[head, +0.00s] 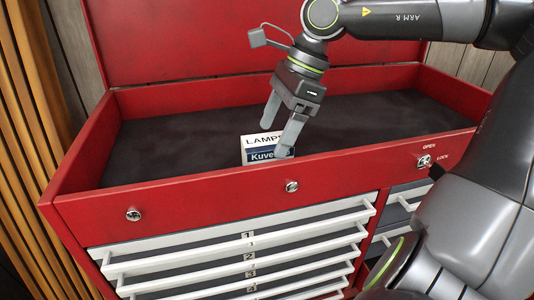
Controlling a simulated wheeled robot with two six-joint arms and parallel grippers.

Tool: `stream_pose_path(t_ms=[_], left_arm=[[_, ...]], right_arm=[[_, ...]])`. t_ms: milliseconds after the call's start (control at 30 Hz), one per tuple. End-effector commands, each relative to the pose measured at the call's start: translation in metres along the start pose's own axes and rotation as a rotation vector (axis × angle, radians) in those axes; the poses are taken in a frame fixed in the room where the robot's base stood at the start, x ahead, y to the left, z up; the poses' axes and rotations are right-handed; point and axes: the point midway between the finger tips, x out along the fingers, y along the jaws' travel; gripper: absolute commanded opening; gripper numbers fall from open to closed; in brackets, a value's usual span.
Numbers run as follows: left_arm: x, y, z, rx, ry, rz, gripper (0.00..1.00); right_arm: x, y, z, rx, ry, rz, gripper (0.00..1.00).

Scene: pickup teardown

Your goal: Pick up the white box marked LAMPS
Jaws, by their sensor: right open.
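The white box marked LAMPS (251,146) stands in the open top tray of a red tool chest, just behind the front wall. It has a dark blue band with white lettering. The front wall hides its lower part. My right gripper (277,136) is over the box and points down. Its jaws are open, with one finger at the back near the box's top and the other in front of the box's right side. I cannot tell whether the fingers touch the box. My left gripper is not in view.
The red chest's front wall (200,194) and raised lid (200,40) bound the tray. The dark tray floor (165,145) is clear on both sides of the box. White-fronted drawers (240,250) are below. Wooden slats (28,110) stand at the left.

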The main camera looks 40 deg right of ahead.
Motion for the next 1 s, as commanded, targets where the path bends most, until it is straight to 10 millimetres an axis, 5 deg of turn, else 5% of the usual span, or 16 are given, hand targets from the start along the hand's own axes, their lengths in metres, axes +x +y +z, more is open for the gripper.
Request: stream_pose_path(t_ms=[400,767,1000], left_arm=[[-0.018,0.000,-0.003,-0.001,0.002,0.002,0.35],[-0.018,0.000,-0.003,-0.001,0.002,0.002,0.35],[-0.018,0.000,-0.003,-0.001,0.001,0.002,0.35]], right_arm=[[0.035,-0.001,0.002,0.002,0.004,0.004,0.80],[0.040,-0.002,0.002,-0.001,0.001,0.001,0.80],[0.040,-0.002,0.002,-0.001,0.001,0.001,0.53]])
